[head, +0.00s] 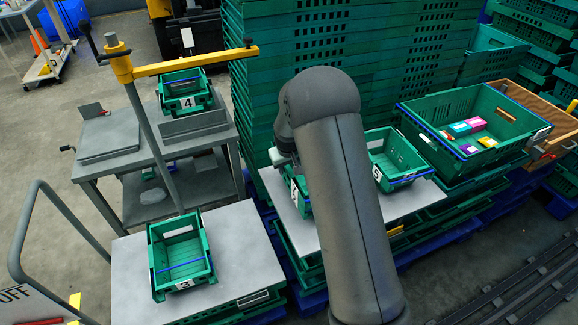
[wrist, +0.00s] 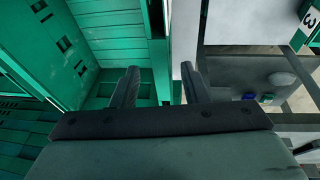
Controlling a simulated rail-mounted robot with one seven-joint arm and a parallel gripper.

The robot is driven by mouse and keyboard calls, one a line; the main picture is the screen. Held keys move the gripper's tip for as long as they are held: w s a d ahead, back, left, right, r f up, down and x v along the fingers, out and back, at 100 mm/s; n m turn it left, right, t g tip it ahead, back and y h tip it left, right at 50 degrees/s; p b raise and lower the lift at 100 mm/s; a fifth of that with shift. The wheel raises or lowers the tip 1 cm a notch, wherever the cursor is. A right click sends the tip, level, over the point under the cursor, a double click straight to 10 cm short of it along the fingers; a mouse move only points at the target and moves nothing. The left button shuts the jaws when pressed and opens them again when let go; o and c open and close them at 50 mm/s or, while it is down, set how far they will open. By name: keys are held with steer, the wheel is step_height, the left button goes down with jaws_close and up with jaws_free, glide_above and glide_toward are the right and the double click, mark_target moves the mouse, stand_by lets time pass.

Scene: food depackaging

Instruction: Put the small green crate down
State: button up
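A small green crate (head: 303,196) stands on the grey tabletop, largely hidden behind my arm; its white number label is only partly readable. My gripper is hidden in the head view, behind the arm's end and above this crate. In the wrist view my gripper (wrist: 160,84) has its two fingers apart. A green crate wall (wrist: 157,60) shows between and beyond the fingertips, with visible gaps. I cannot tell whether either finger touches it.
Crate 5 (head: 397,160) is right of my arm on the same table. Crate 3 (head: 208,235) stands on the left table, crate 4 (head: 182,87) on the cart behind. A larger crate (head: 415,118) with packages is at right. Crate stacks (head: 300,45) rise behind; a yellow-topped post (head: 120,65) stands left.

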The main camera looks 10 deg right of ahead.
steer(key=shift+r+p, duration=0.3)
steer(key=d+b+v, duration=0.1)
steer(key=v, duration=1.1)
steer(key=s+r+m+g, duration=0.1)
steer(key=s+r, duration=0.1)
steer(key=s, duration=1.5)
steer(key=s+r+m+g, duration=0.1)
steer(key=s+r, duration=0.1)
steer(key=s, duration=1.6)
steer(key=shift+s+a+g+y, duration=0.2)
steer(key=shift+s+g+y, duration=0.1)
steer(key=shift+s+y, duration=0.1)
